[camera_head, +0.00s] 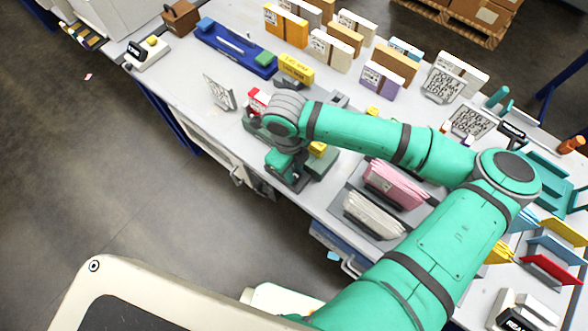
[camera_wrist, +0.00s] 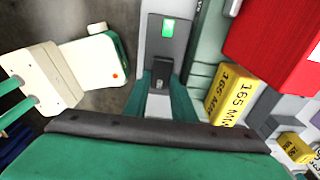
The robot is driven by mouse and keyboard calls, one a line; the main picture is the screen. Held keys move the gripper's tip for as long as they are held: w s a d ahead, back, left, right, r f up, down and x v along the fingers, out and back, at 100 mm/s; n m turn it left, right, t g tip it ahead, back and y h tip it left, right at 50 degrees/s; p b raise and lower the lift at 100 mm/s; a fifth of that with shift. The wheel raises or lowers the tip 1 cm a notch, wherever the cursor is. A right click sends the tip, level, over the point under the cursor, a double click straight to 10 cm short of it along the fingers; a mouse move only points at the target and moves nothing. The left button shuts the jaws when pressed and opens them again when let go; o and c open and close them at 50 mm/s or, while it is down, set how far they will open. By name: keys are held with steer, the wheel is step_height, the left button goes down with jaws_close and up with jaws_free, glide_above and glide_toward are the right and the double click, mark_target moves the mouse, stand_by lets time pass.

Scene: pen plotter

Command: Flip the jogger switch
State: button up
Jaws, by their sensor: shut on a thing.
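In the wrist view, a dark grey switch box (camera_wrist: 167,48) carries a lit green lamp (camera_wrist: 168,28) and a small metal switch lever (camera_wrist: 159,84) below it. My gripper (camera_wrist: 161,86) has its two teal fingers closed around the lever, one on each side. The finger ends and part of the lever are hard to make out against the dark box. In the head view my gripper (camera_head: 288,174) is low at the table's front edge, beside a green-grey machine base (camera_head: 322,163). The wrist hides the switch there.
Beside the switch, the wrist view shows a yellow 165 MM block (camera_wrist: 232,95) and a large red block (camera_wrist: 272,40). In the head view, a pink paper stack (camera_head: 393,184) and a white paper stack (camera_head: 374,214) stand right of my gripper. Open floor (camera_head: 190,215) lies in front.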

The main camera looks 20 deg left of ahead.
steer(key=shift+w+a+g+h, duration=0.1)
steer(key=shift+a+g+h, duration=0.25)
steer(key=shift+h, duration=0.55)
steer(key=shift+w+a+g+h, duration=0.1)
steer(key=shift+a+g+h, duration=0.2)
steer(key=shift+h, duration=0.6)
steer(key=o, duration=0.8)
steer(key=v, duration=1.1)
